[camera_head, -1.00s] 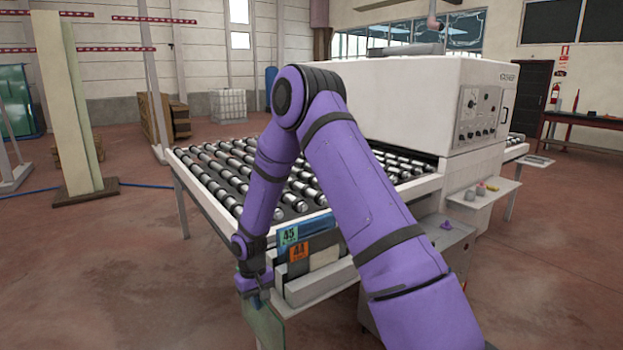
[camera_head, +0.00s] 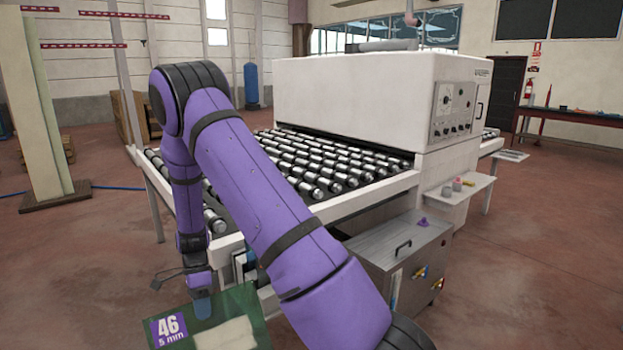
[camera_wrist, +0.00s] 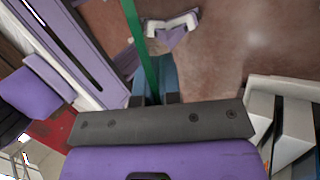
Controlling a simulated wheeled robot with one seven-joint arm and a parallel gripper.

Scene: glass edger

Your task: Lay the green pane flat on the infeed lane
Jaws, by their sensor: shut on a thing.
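The green pane (camera_head: 250,300), with a purple "46 5 mm" label and a pale patch, shows at the bottom of the head view, cut off by the frame edge. My gripper (camera_head: 202,306) is shut on its upper edge, and the pane hangs below the jaws, in front of the infeed lane's near left corner. In the wrist view my gripper (camera_wrist: 155,85) holds the pane (camera_wrist: 150,55), seen edge-on as a thin green strip. The infeed lane (camera_head: 310,165) is a bed of black and metal rollers leading into the white machine; my arm hides part of it.
The white edger machine (camera_head: 365,105) stands behind the lane, with a control panel (camera_head: 455,108) at right. A grey cabinet (camera_head: 400,260) stands below the lane's front right. A pale post (camera_head: 38,110) stands at left.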

